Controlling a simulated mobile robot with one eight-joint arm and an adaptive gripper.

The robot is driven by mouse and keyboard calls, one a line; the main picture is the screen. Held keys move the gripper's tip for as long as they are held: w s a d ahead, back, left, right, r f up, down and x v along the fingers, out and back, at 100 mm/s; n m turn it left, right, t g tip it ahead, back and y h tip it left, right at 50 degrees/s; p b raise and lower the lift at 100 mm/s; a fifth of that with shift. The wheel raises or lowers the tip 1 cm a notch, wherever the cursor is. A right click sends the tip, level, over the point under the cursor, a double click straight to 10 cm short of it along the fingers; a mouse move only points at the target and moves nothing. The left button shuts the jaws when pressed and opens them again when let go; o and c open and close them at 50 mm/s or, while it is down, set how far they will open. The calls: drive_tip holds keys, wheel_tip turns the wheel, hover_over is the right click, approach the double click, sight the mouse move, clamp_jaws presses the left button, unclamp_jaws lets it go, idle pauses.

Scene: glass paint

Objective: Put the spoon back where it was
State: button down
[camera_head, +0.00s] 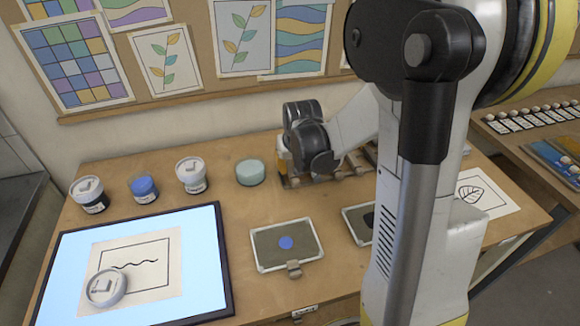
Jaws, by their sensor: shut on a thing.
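My arm's dark wrist joints stand over the back middle of the table, above a low wooden rack (345,173). I cannot make out the gripper's fingers; they are hidden behind or below the wrist. I cannot make out the spoon either. The rack's left part is mostly covered by my wrist, and my arm crosses in front of its right part.
A tile with a blue dot (270,250) lies in front.

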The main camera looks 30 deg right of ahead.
drive_tip(key=shift+f, duration=0.3)
idle(0.5)
drive_tip(key=c, duration=1.4)
unclamp_jaws()
drive_tip(key=shift+o, duration=0.2)
drive_tip(key=v, duration=1.2)
drive_tip(key=s+a+r+n+t+y, duration=0.1)
drive_tip(key=s+a+r+n+t, duration=0.1)
drive_tip(key=s+a, duration=1.1)
drive_tip(key=shift+s+a+n+t, duration=0.25)
drive_tip(key=shift+a+n+t, duration=0.25)
drive_tip(key=shift+a+n, duration=0.15)
